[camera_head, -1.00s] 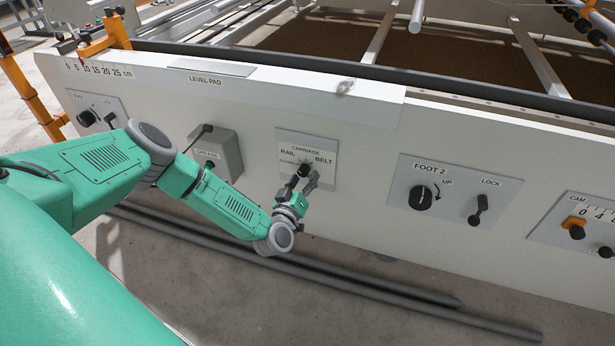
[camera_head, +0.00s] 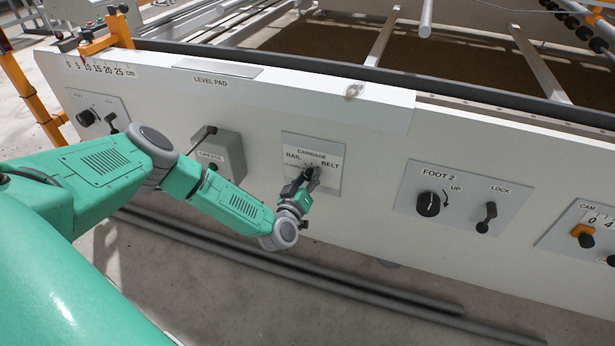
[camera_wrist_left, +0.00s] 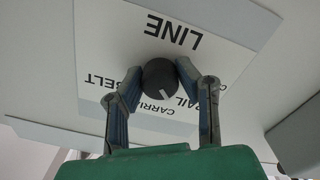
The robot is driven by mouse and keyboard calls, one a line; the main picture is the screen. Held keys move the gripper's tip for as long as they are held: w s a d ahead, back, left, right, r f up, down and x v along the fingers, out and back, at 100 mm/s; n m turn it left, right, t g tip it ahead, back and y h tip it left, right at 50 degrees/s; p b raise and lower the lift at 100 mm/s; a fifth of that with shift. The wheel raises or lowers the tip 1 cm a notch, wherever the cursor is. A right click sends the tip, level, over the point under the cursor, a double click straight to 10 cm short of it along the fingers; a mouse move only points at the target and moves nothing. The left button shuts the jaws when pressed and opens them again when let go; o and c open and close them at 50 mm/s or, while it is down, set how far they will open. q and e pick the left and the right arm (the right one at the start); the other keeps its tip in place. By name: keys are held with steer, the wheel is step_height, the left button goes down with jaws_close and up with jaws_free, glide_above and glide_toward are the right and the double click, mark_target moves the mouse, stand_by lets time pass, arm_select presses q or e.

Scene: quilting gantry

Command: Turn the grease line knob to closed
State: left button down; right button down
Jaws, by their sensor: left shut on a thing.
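My left gripper (camera_head: 304,182) is at the CARRIAGE plate (camera_head: 333,184). Its fingers are shut on a dark round selector knob (camera_wrist_left: 160,74), one finger on each side. The plate reads RAIL on the left and BELT on the right. In the wrist view the lettering is upside down, with LINE also printed beside the knob. The knob's white mark points towards CARRIAGE, slightly to the RAIL side. A grey box (camera_head: 231,150) marked GREASE stands left of the plate, with a dark lever (camera_head: 200,138); my forearm partly covers it. My right gripper is out of view.
Right of the plate are the FOOT 2 knob (camera_head: 428,203), the LOCK lever (camera_head: 487,217) and an orange CAM control (camera_head: 582,235). Grey pipes (camera_head: 300,275) lie on the floor below the panel.

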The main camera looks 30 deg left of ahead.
arm_select(q)
steer(key=shift+w+a, duration=0.15)
steer(key=shift+a, duration=0.1)
steer(key=shift+w+d+r+n+b, duration=0.1)
steer(key=shift+d+n+b, duration=0.1)
steer(key=shift+n, duration=0.25)
steer(key=shift+d+r+n+b, duration=0.1)
steer(key=shift+n+b, duration=0.1)
steer(key=shift+n, duration=0.65)
steer(key=n+b, duration=0.1)
steer(key=n, duration=0.2)
steer(key=shift+a+f+b, duration=0.1)
steer(key=shift+a+b, duration=0.15)
steer(key=shift+b, duration=0.15)
steer(key=shift+n+b, duration=0.4)
steer(key=shift+n, duration=1.2)
